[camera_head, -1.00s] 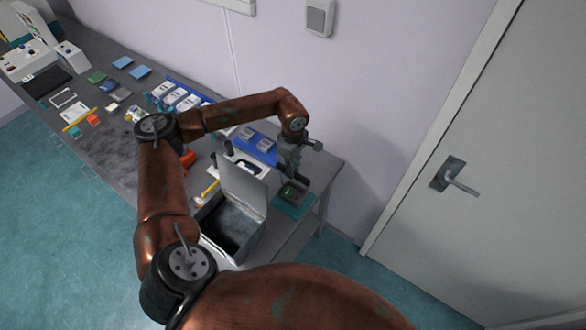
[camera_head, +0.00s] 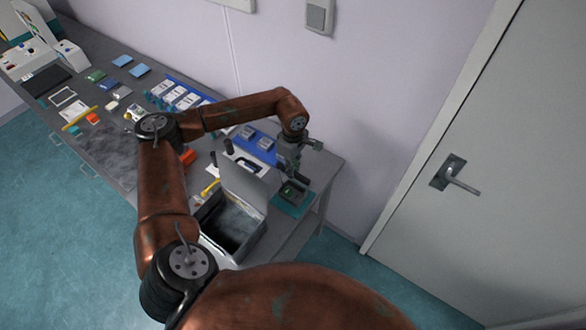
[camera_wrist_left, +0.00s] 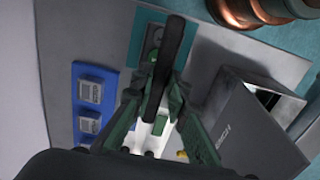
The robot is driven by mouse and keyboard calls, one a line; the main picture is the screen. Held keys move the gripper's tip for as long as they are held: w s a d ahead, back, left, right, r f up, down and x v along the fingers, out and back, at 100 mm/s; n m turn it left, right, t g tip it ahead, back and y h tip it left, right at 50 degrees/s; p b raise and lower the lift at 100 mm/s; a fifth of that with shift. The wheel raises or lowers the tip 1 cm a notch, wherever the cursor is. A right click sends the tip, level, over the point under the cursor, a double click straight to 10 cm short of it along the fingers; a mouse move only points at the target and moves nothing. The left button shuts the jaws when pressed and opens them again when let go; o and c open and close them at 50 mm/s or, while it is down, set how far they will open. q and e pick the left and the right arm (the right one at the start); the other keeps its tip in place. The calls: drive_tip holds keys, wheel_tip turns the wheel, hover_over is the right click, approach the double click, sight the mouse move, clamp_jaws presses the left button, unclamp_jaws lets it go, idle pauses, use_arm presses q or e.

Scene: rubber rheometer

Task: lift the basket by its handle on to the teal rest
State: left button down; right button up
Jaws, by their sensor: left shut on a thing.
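My left gripper (camera_head: 294,176) points down at the near right end of the bench and is shut on the handle of the basket. In the left wrist view the handle (camera_wrist_left: 167,62) is a dark bar running between the green fingers of the gripper (camera_wrist_left: 157,98). The basket (camera_head: 292,193) is small and dark with green inside, and sits over the teal rest (camera_head: 289,209). The rest also shows in the left wrist view (camera_wrist_left: 136,40) as a teal square behind the handle. I cannot tell whether the basket touches it. My right gripper is out of view.
A grey open bin (camera_head: 252,243) with a raised lid stands left of the rest. A blue tray with grey blocks (camera_head: 258,147) lies behind, towards the wall. The bench's right edge (camera_head: 325,186) is close to the rest, with a door beyond.

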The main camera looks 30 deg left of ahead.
use_arm(q)
drive_tip(key=shift+f, duration=0.25)
drive_tip(key=c, duration=1.8)
unclamp_jaws()
wheel_tip(320, 180, up, 12)
